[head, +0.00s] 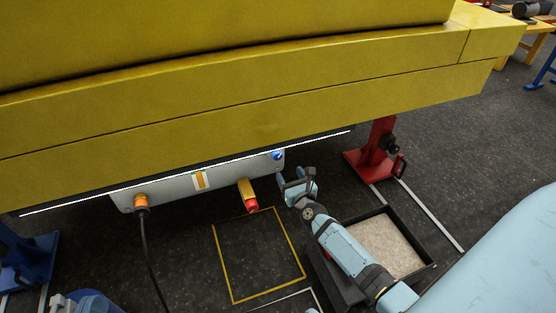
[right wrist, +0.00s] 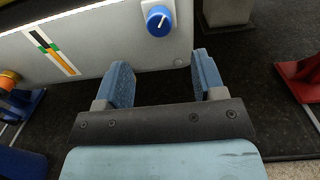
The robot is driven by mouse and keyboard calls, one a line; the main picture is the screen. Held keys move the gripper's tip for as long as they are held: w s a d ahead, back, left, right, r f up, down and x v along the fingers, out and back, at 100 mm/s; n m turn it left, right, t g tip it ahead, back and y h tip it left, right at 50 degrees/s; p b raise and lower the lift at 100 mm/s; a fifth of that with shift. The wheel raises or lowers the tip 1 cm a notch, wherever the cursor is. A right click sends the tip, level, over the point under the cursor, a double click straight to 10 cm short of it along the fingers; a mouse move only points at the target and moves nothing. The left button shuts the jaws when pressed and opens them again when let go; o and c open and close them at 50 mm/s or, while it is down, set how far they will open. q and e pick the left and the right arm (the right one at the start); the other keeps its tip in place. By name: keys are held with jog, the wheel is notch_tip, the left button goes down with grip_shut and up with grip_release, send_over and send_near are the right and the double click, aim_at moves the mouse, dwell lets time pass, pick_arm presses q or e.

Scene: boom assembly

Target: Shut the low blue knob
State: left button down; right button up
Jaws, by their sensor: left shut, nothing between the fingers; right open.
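The low blue knob (head: 277,155) sits at the right end of a grey panel (head: 225,178) under the yellow boom. In the right wrist view the knob (right wrist: 159,20) has a white pointer mark and stands on a pale square plate. My right gripper (head: 295,178) is open and empty, just below and to the right of the knob in the head view. In the right wrist view its fingers (right wrist: 160,72) are spread, with the knob beyond their tips, apart from them. My left gripper (head: 62,302) is shut and empty at the bottom left corner.
The panel also carries an orange connector (head: 141,202) with a black cable, a striped indicator (head: 200,180) and a red-and-yellow switch (head: 249,196). The yellow boom (head: 250,115) hangs overhead. A red stand (head: 375,150) and an open black-rimmed tray (head: 428,268) are at the right.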

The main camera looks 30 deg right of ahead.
aim_at(278, 157)
pick_arm(q)
notch_tip(278, 157, down, 4)
jog(key=shift+d+r+m+g+b, duration=0.15)
jog(key=shift+m+g+b, duration=0.15)
jog(key=shift+g+b, duration=0.65)
pick_arm(e)
jog(key=x, duration=1)
jog(key=shift+w, duration=0.15)
pick_arm(q)
jog(key=shift+t, duration=0.25)
pick_arm(e)
jog(key=c, duration=0.9)
